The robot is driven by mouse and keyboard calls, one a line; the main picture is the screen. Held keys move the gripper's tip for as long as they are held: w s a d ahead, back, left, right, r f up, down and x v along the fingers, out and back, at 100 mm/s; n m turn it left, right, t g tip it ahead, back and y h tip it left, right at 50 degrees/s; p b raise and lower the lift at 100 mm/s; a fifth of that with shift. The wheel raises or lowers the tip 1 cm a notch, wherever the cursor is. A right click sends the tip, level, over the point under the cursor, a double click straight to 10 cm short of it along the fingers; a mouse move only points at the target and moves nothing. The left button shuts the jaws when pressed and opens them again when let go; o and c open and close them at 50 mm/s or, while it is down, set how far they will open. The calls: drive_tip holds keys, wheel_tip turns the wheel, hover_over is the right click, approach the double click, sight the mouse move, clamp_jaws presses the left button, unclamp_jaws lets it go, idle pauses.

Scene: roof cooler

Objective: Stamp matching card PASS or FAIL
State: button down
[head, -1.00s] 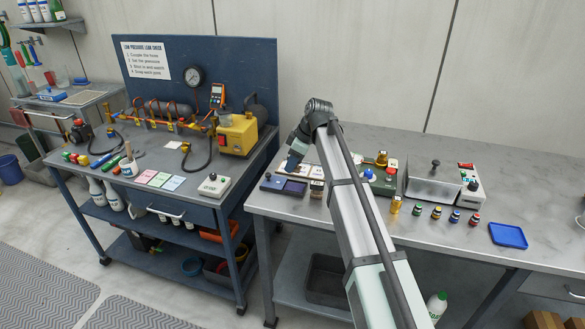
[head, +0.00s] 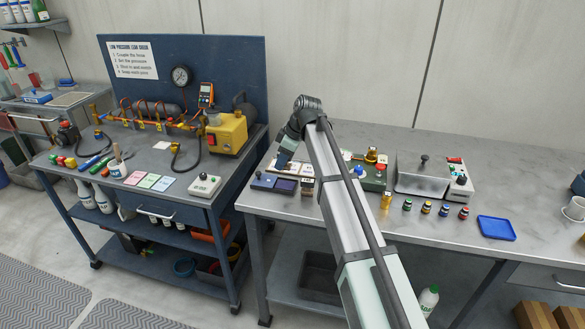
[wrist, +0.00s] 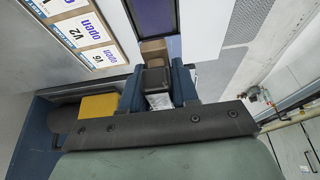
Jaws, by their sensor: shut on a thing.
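My gripper (head: 283,160) is above the back left of the grey bench. In the wrist view my gripper (wrist: 157,90) is shut on a small dark block (wrist: 157,77), which looks like a stamp. A brown part (wrist: 153,47) shows just beyond it; I cannot tell if it belongs to the same block. The stamping face is hidden. A purple pad (head: 286,187) lies in a dark frame below the gripper, and it also shows in the wrist view (wrist: 155,15). White cards marked "V2 open" (wrist: 82,32) lie beside it. Small blocks (head: 307,186) stand right of the pad.
A blue box (head: 262,182) sits left of the pad. A green unit with knobs (head: 372,177) and a grey lidded box (head: 420,178) stand to the right, with several small bottles (head: 426,208) and a blue tray (head: 496,228). Coloured cards (head: 148,181) lie on the cart.

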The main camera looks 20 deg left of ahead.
drive_tip(key=w, duration=0.3)
drive_tip(key=w+f, duration=0.1)
drive_tip(key=w, duration=0.5)
drive_tip(key=shift+w+a+f, duration=0.15)
drive_tip(key=shift+w+a, duration=0.05)
drive_tip(key=shift+w, duration=0.05)
drive_tip(key=shift+w+f, duration=0.1)
drive_tip(key=shift+f, duration=2.55)
drive_tip(key=shift+f, duration=0.45)
drive_tip(key=shift+r, duration=0.1)
wheel_tip(320, 180, up, 7)
drive_tip(key=shift+d, duration=0.1)
